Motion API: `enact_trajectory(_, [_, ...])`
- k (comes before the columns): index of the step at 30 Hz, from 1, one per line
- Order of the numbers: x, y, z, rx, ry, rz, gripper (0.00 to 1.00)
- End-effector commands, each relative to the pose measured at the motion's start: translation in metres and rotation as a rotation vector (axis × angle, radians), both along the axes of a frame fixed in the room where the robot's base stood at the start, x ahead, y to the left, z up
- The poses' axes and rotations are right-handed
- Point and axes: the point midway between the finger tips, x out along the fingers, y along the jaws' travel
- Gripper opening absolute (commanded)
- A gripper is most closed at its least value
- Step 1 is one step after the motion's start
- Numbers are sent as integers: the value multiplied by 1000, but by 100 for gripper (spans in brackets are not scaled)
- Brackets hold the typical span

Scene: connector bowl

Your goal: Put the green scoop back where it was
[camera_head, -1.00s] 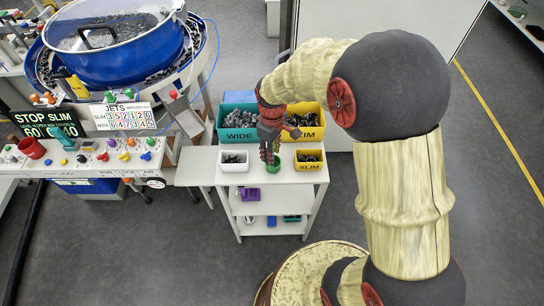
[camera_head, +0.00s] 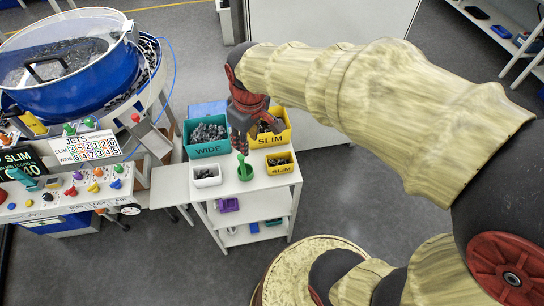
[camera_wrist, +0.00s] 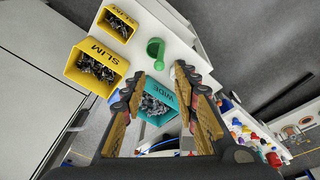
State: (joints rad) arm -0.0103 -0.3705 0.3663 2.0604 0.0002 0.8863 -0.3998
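The green scoop (camera_head: 244,171) stands on the white cart top, between the small white bin and the small yellow SLIM bin. Its handle points up. In the wrist view the scoop (camera_wrist: 156,52) lies beyond my fingertips, clear of them. My gripper (camera_head: 241,146) is above the cart, behind the scoop in the head view, over the gap between the large bins. In the wrist view my gripper (camera_wrist: 156,80) has its fingers spread wide with nothing between them.
The teal WIDE bin (camera_head: 207,151), large yellow SLIM bin (camera_head: 268,142), small white bin (camera_head: 206,183) and small yellow SLIM bin (camera_head: 281,170) crowd the cart (camera_head: 222,214). A blue bowl machine (camera_head: 100,88) and control panel (camera_head: 70,199) stand left.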

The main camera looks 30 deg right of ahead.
Motion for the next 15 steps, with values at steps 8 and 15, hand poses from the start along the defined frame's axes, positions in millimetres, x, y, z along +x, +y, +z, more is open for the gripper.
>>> enact_trajectory(8, [-97, -3, 66, 89, -217, -282, 30])
enact_trajectory(15, [-130, -4, 73, 135, -287, -384, 30])
